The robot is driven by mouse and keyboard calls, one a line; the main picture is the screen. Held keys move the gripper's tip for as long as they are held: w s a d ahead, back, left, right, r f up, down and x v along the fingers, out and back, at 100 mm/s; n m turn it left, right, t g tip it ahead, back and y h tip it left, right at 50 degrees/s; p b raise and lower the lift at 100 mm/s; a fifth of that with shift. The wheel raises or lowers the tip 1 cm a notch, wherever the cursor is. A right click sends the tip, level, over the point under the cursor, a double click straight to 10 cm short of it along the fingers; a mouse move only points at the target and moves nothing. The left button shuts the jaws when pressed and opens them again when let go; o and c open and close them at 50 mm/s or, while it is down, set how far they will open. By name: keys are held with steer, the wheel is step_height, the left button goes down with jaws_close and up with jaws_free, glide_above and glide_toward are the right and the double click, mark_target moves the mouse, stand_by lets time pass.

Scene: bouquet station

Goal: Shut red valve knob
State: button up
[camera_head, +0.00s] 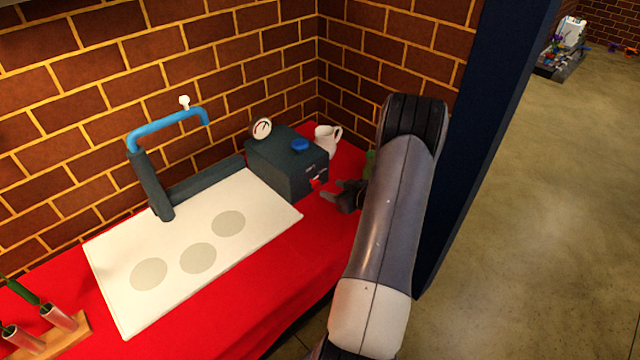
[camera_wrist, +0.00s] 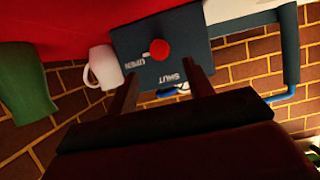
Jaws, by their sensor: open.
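The red valve knob (camera_wrist: 159,49) sits on the front face of a dark box (camera_wrist: 135,40) with OPEN and SHUT lettering. In the wrist view it appears round, and I cannot tell which marking it points to. My gripper (camera_wrist: 164,76) is open, its two fingers pointing toward the box face on either side of the knob in that view, with nothing between them. In the head view the red knob (camera_head: 316,183) is small, and my gripper (camera_head: 338,195) is just to its right, apparently apart from it.
A blue knob (camera_head: 299,145) and a gauge (camera_head: 262,128) are on the box. A white mug (camera_head: 326,137) stands behind it, and a green object (camera_wrist: 24,85) is near. A white board (camera_head: 170,290) and blue pipe (camera_head: 165,122) are left. Brick walls close the back.

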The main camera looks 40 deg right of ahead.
mark_target(318, 184)
steer(key=x, duration=0.7)
steer(key=shift+p, duration=0.4)
steer(key=shift+c, duration=0.4)
steer(key=c, duration=0.9)
